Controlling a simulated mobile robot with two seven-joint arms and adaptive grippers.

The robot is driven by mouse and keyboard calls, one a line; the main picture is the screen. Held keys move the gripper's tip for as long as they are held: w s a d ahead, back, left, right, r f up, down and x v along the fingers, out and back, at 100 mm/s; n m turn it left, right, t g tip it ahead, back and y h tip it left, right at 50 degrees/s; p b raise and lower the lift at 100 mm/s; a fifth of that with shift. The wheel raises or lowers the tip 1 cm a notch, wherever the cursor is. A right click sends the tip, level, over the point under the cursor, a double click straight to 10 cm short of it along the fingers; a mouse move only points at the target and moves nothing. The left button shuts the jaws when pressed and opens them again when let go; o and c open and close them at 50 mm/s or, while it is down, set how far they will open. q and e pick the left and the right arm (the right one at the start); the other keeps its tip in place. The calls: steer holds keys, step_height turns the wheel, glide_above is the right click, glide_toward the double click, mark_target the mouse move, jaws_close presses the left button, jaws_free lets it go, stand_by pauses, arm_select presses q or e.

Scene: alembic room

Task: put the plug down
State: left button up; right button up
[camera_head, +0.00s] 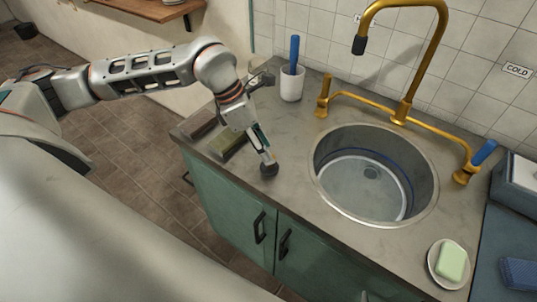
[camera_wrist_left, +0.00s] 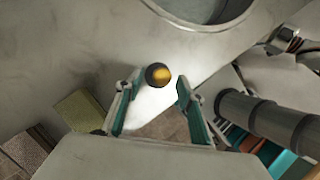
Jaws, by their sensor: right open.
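The plug (camera_head: 269,170) is a small dark round piece at the counter's front edge, left of the sink. In the left wrist view the plug (camera_wrist_left: 158,75) is dark with a gold part on top. My left gripper (camera_head: 265,156) points down right at the plug. In the left wrist view its fingers (camera_wrist_left: 157,92) stand apart, with the plug between and just beyond the tips and a gap on each side. Whether the plug touches the counter is hard to tell. The round metal sink (camera_head: 326,193) holds shallow water. My right gripper is not in view.
A green sponge-like block (camera_head: 229,143) and a dark block (camera_head: 204,124) lie left of the gripper. A white cup (camera_head: 291,85) with a blue-handled brush, a brass faucet (camera_head: 407,85) and a soap dish (camera_head: 435,268) surround the sink. Counter between plug and sink is clear.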

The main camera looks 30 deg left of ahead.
arm_select(q)
steer(key=v, duration=0.8)
steer(key=shift+r+b, duration=0.3)
steer(key=shift+b, duration=0.05)
steer(key=shift+s+a, duration=0.1)
